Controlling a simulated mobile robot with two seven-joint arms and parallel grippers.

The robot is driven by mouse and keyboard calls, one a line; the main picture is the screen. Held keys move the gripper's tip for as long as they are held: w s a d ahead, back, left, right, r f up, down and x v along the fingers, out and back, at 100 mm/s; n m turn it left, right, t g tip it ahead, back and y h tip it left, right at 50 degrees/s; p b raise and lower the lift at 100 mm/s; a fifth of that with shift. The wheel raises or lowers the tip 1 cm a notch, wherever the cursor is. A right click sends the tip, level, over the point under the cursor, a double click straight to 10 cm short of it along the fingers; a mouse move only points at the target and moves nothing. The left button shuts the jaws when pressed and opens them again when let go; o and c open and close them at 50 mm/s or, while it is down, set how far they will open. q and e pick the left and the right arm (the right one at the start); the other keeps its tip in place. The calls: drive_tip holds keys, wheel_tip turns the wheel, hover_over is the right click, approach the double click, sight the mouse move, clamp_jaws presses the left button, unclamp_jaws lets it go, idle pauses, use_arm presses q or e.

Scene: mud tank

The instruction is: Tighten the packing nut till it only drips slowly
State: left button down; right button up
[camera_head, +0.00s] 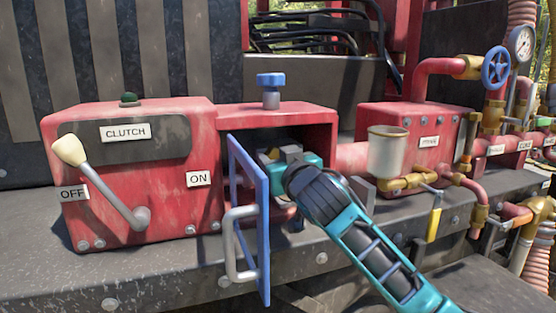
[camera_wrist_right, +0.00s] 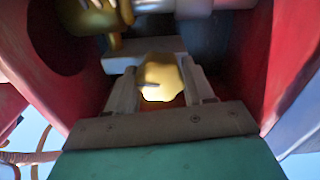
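The packing nut (camera_wrist_right: 160,80) is a brass, rounded piece inside the red open-fronted box (camera_head: 318,112). My right gripper (camera_head: 284,154) reaches into this box past the open blue door. In the right wrist view its two grey fingers (camera_wrist_right: 160,88) stand on either side of the nut and appear to touch it. In the head view the gripper and wrist hide most of the nut. No drip can be made out. My left gripper is in neither view.
The blue door (camera_head: 250,215) with its grey handle stands open just left of my right arm. The clutch box with its lever (camera_head: 105,190) is further left. A metal cup (camera_head: 387,152) and brass pipes are close on the right. Box walls are tight around the gripper.

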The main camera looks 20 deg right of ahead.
drive_tip(key=c, duration=0.6)
drive_tip(key=shift+m, duration=0.3)
drive_tip(key=m, duration=0.3)
drive_tip(key=shift+a+f, duration=0.1)
drive_tip(key=shift+m, duration=1.9)
drive_tip(key=o, duration=1.1)
drive_tip(key=shift+c, duration=0.2)
